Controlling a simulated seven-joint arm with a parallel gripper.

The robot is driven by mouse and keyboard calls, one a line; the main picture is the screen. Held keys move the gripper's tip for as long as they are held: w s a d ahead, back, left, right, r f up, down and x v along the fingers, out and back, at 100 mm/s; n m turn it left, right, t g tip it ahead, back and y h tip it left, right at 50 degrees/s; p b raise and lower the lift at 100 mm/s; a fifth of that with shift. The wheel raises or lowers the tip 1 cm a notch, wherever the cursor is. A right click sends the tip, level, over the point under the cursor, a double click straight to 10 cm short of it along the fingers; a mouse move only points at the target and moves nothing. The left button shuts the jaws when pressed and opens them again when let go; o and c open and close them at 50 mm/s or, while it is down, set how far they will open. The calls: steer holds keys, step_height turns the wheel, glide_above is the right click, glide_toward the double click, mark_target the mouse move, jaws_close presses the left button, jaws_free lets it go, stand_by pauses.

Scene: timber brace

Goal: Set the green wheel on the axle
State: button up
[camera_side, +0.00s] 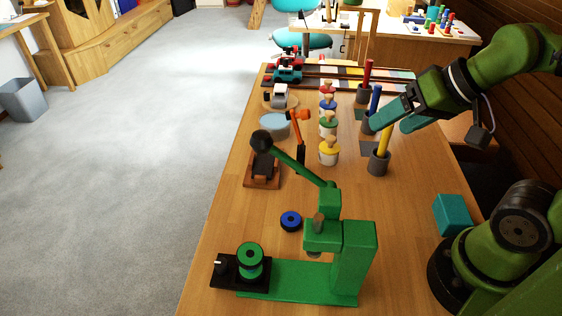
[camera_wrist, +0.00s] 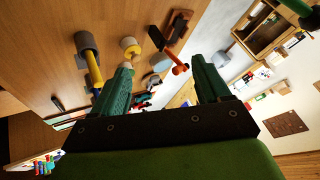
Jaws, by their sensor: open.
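A green wheel-like spool (camera_side: 250,258) with a dark centre sits upright on a small black base (camera_side: 228,271) at the front left, in the side view. A separate blue wheel (camera_side: 291,221) with a dark hub lies flat on the table behind it. I cannot clearly tell which part is the axle; a small pin with a pale mark (camera_side: 219,264) stands on the black base beside the spool. My gripper (camera_side: 388,123) is open and empty, above the table's right side near the blue post, far from the spool. Its two teal fingers also show spread in the wrist view (camera_wrist: 162,63).
A green lever press (camera_side: 350,262) stands beside the spool, its arm rising leftward. Red (camera_side: 367,74), blue (camera_side: 375,97) and yellow (camera_side: 385,141) posts stand in grey cups near my gripper. Several peg figures (camera_side: 329,151) line the middle. A teal block (camera_side: 452,214) sits at right.

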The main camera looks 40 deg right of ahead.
steer(key=shift+r, duration=0.1)
stand_by(0.3)
step_height(320, 180, up, 11)
steer(key=n+g+h, duration=0.2)
steer(key=n+g, duration=0.5)
steer(key=n, duration=0.1)
glide_above(250, 254)
step_height(250, 254, down, 22)
steer(key=shift+d, duration=0.1)
steer(key=shift+f, duration=2.95)
steer(key=shift+c, duration=0.3)
